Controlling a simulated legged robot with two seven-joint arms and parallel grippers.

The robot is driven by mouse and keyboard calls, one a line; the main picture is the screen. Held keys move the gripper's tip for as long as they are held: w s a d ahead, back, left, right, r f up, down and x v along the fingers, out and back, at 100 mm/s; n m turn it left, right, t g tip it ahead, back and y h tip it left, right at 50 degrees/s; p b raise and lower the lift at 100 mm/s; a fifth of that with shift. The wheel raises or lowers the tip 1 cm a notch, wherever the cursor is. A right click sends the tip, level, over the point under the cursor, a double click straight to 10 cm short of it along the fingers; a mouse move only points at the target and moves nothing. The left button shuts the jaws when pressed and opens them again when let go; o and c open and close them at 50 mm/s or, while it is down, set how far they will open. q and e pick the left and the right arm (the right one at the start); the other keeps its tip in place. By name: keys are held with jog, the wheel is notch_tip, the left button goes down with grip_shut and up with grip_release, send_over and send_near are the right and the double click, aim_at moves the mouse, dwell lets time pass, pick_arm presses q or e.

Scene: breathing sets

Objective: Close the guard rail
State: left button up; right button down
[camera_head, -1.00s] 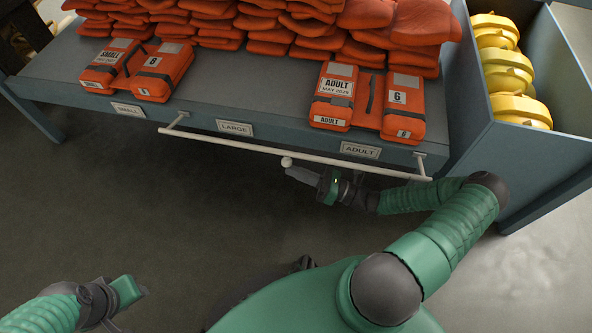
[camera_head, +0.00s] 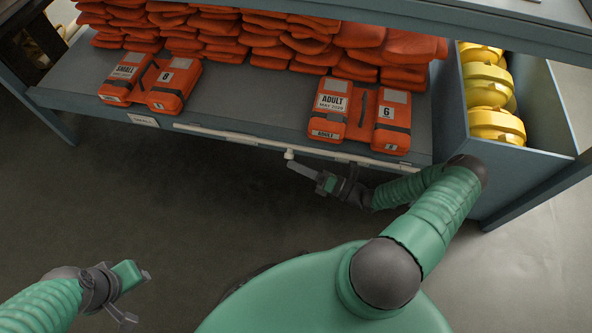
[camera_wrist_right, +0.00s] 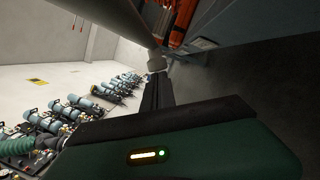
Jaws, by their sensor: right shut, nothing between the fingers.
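The guard rail (camera_head: 235,136) is a long white bar along the front edge of the lower shelf. It lies close against the edge and covers most of the label strip. A small white knob (camera_head: 289,154) sticks out from it; it also shows in the right wrist view (camera_wrist_right: 157,61). My right gripper (camera_head: 291,164) is shut and empty, its fingertips just below the knob. Whether they touch cannot be told.
Two labelled orange life vests (camera_head: 150,84) (camera_head: 360,115) lie on the shelf (camera_head: 245,97), with piled orange vests behind. A blue-grey bin (camera_head: 545,105) of yellow gear stands at the right. An upper shelf edge (camera_head: 440,38) overhangs. The floor before the shelf is clear.

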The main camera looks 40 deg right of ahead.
jog(key=shift+w+d+r+m+g+h+p, duration=0.15)
jog(key=shift+w+d+r+m+h+p, duration=0.15)
jog(key=shift+w+d+r+m+p, duration=0.55)
jog(key=shift+w+d+r+m+g+h+p, duration=0.3)
jog(key=shift+r+m+p, duration=0.55)
jog(key=shift+m+p, duration=0.7)
jog(key=shift+w+d+r+m+g+h+p, duration=0.1)
jog(key=shift+w+d+r+m+h+p, duration=0.3)
jog(key=shift+d+r+m+p, duration=0.6)
jog(key=shift+a+f+m, duration=0.15)
jog(key=shift+a+m, duration=0.1)
jog(key=shift+m, duration=0.15)
